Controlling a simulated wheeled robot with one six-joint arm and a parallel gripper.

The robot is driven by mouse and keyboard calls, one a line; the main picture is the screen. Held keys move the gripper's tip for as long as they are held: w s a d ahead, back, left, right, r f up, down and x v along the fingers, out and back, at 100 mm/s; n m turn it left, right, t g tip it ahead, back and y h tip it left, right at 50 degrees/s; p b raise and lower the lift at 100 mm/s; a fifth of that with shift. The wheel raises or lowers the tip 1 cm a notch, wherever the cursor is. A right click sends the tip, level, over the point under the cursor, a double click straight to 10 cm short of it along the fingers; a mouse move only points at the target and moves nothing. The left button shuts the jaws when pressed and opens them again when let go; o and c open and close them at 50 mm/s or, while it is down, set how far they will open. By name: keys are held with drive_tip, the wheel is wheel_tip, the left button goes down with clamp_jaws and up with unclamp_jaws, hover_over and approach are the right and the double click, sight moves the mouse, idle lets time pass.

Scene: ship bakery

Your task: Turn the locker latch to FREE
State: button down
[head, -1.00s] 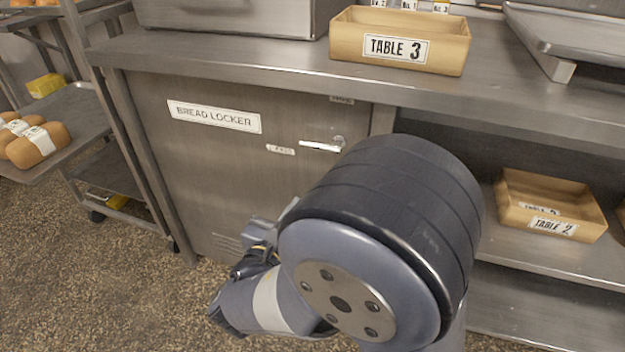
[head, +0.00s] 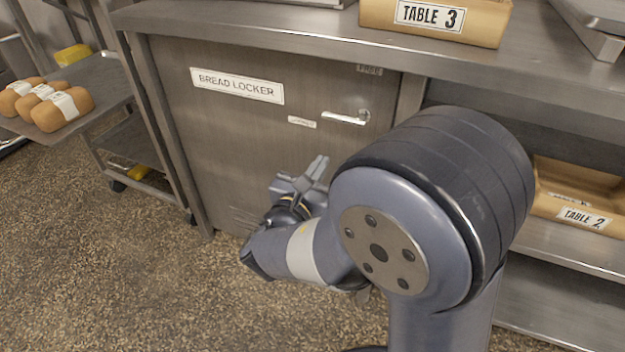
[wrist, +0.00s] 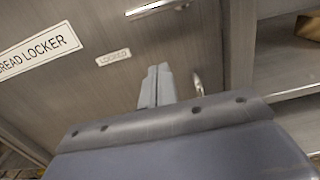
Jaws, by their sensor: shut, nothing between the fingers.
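The bread locker door (head: 215,135) is a brushed steel panel under the counter, with a "BREAD LOCKER" label. The latch (head: 346,118) is a pale metal lever near the door's upper right, lying about level and pointing left toward a small label (head: 302,122). In the wrist view that label (wrist: 114,58) reads "LOCKED", and the latch (wrist: 158,9) shows at the top edge. A "FREE" label (head: 369,70) sits above the pivot. My gripper (head: 319,165) is shut and empty, below the latch and apart from it; its closed fingers (wrist: 157,72) also show in the wrist view.
A bin marked "TABLE 3" (head: 433,22) stands on the counter above. A "TABLE 2" bin (head: 580,197) sits on the right-hand shelf. A rack tray (head: 100,88) with wrapped loaves stands at left. The floor (head: 150,270) at front left is clear.

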drive_tip(key=w+d+r+b, duration=0.1)
drive_tip(key=w+r+b, duration=0.1)
drive_tip(key=w+r, duration=0.2)
drive_tip(key=shift+w+d, duration=0.4)
drive_tip(key=shift+w, duration=0.15)
drive_tip(key=shift+a+r+p, duration=0.2)
drive_tip(key=shift+p, duration=0.1)
